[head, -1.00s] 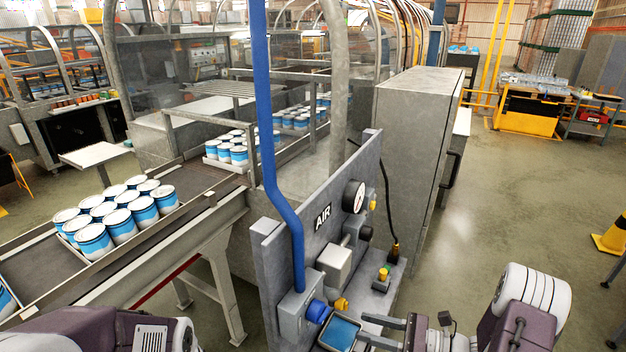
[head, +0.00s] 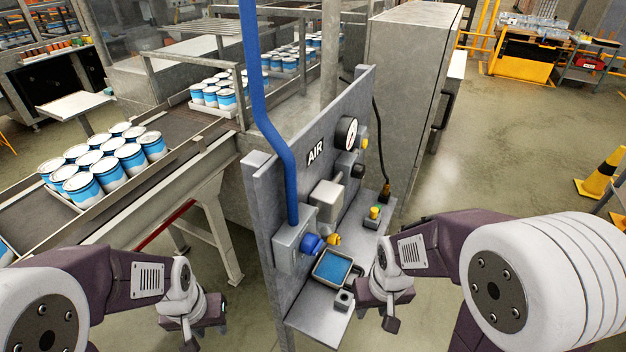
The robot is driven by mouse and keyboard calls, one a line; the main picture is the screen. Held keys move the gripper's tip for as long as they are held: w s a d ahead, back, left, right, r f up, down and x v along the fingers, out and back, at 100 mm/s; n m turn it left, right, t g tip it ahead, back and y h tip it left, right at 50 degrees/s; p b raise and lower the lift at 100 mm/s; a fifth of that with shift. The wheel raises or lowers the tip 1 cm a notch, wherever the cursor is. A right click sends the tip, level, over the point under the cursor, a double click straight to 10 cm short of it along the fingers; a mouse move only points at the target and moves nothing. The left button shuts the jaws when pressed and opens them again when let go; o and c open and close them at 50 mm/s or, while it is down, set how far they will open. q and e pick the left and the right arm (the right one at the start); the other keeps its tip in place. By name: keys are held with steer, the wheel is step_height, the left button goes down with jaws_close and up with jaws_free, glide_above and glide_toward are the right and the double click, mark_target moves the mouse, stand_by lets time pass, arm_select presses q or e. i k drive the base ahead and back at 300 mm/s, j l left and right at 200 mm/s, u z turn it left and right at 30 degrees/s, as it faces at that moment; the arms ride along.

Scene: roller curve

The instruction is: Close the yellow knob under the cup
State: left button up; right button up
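A small yellow knob (head: 333,239) sits low on the grey air panel (head: 262,215), just right of a blue knob (head: 312,243). Above it is a pale grey block-shaped housing (head: 326,197); I cannot tell whether this is the cup. Another yellow part (head: 364,144) is higher up, near the gauge (head: 346,133). My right gripper (head: 388,312) is right of the panel's shelf, apart from the knob. My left gripper (head: 203,322) is well left of the panel. Both point downward, and their finger gaps are not clear.
A blue-topped tray (head: 335,268) is on the panel shelf (head: 310,317) in front of the knob. A blue pipe (head: 268,125) runs down to a grey box (head: 293,242). A conveyor (head: 95,229) with paint cans is at left. Open floor (head: 500,150) is at right.

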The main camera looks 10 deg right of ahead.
mark_target(334, 240)
steer(key=i+l+u, duration=0.1)
steer(key=l+u, duration=0.3)
steer(key=l, duration=0.25)
steer(key=l+u, duration=0.45)
steer(key=l, duration=0.2)
steer(key=k+l+u, duration=0.15)
steer(key=l+u, duration=0.25)
steer(key=l, duration=0.25)
